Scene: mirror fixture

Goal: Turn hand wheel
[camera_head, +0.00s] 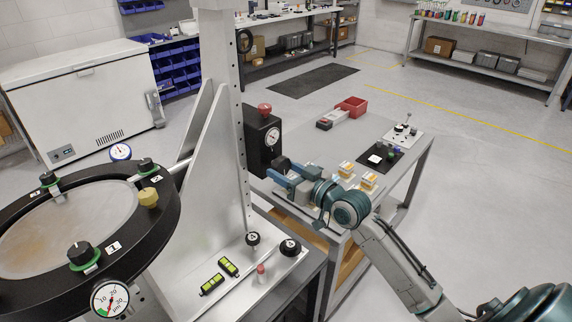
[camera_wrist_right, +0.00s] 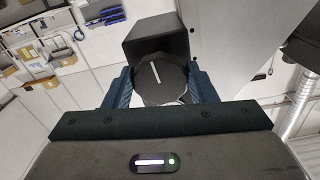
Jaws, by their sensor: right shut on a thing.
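The hand wheel (camera_wrist_right: 157,84) is a dark, many-sided knob with a white line across its face, seen in the right wrist view. It sits on the front of a black box (camera_wrist_right: 157,35). In the head view the box (camera_head: 257,150) is fixed to the upright metal post and carries a dial and a red knob on top. My right gripper (camera_head: 279,173) is at the box's lower right, its blue fingers on both sides of the wheel. In the wrist view the gripper (camera_wrist_right: 160,88) is shut on the wheel. My left gripper is not in view.
A round mirror fixture (camera_head: 22,287) with black knobs and gauges fills the left. A metal post (camera_head: 220,100) rises beside the box. The floor beyond is open.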

